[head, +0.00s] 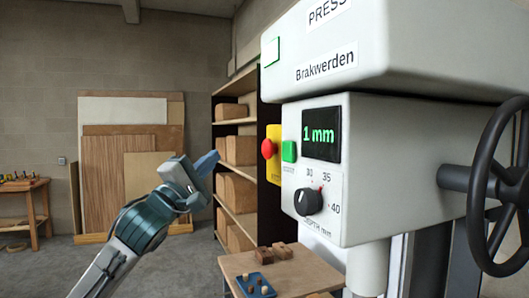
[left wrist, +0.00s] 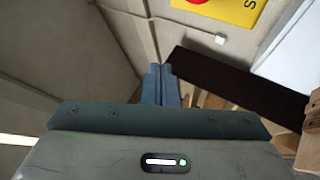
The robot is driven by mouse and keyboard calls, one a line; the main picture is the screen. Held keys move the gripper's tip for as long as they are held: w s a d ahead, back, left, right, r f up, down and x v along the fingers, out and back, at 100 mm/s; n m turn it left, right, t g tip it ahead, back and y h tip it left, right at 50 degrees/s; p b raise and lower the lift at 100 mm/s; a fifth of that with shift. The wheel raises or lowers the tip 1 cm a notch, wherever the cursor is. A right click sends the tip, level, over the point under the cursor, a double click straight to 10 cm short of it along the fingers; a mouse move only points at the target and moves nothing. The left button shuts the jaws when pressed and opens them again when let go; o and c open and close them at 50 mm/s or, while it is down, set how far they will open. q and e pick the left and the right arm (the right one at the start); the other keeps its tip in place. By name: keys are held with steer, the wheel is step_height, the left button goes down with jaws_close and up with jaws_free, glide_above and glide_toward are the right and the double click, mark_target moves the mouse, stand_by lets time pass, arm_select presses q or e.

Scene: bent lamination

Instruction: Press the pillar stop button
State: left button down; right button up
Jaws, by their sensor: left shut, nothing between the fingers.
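The stop button (head: 268,148) is a red mushroom head on a yellow plate (head: 275,172), left of the press in the head view. In the left wrist view part of the yellow plate (left wrist: 236,10) shows at the top edge, with a sliver of the red button cut off by the frame. My left gripper (head: 211,161) is shut and empty, its blue fingers pointing right, left of the button and slightly below it in the picture. The gap in depth is hard to judge. The fingers (left wrist: 161,80) touch nothing in the left wrist view. My right gripper is not in view.
The grey press (head: 360,200) fills the right, with a green button (head: 289,151), a black dial (head: 308,201) and a dark handwheel (head: 478,185). Wooden shelves (head: 235,122) with boxes stand behind. A small table (head: 230,266) holding blocks is below. Open floor lies left.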

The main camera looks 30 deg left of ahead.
mark_target(270, 149)
arm_select(q)
steer(key=shift+s+d+r+h, duration=0.15)
steer(key=shift+s+d+r, duration=0.2)
steer(key=shift+s, duration=0.3)
steer(key=shift+s+d+r+h, duration=0.15)
steer(key=shift+s+d+r, duration=0.1)
steer(key=shift+s+r, duration=0.3)
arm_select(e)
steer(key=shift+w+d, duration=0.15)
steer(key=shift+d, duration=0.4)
arm_select(q)
steer(key=shift+f, duration=0.15)
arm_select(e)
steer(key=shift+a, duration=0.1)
arm_select(q)
steer(key=w+d+p, duration=0.5)
steer(key=w+p, duration=0.1)
steer(key=p, duration=0.6)
steer(key=shift+w+d, duration=0.35)
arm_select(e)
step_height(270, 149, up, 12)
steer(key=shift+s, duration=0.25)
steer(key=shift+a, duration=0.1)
